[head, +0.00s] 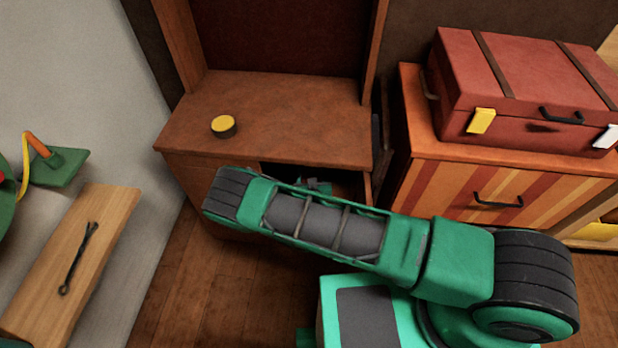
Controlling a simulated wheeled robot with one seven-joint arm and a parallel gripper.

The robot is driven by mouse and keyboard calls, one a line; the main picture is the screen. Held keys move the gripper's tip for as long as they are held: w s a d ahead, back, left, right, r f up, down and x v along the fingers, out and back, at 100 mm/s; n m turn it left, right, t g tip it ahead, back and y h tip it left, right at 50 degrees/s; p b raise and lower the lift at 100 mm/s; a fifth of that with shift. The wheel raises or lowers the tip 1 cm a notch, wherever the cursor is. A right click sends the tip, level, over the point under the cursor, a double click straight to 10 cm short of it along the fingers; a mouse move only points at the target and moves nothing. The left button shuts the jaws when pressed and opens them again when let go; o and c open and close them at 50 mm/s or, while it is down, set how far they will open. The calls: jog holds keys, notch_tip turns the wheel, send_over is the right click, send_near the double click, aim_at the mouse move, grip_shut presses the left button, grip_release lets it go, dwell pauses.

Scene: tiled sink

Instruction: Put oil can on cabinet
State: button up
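The brown wooden cabinet (290,115) stands at upper middle in the head view, with a flat top and an opening in its front. A small, short round object with a yellow top and dark side (223,126) sits upright on its left part; I cannot tell whether it is the oil can. No other object that I can identify as the oil can shows. My green arm crosses in front of the cabinet. A small dark piece, possibly part of my gripper (318,186), shows behind the arm at the opening. Its fingers and anything in them are hidden.
A red suitcase (520,88) lies on a striped chest (478,185) to the right. The middle and right of the cabinet top are clear.

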jog(key=f, duration=0.3)
jog(key=shift+d+f, duration=0.1)
jog(key=shift+d, duration=0.25)
jog(key=shift+a+f, duration=0.1)
jog(key=shift+a, duration=0.15)
jog(key=o, duration=1.3)
jog(key=shift+f, duration=0.15)
jog(key=shift+o, duration=0.2)
jog(key=v, duration=1.2)
jog(key=shift+s, duration=0.1)
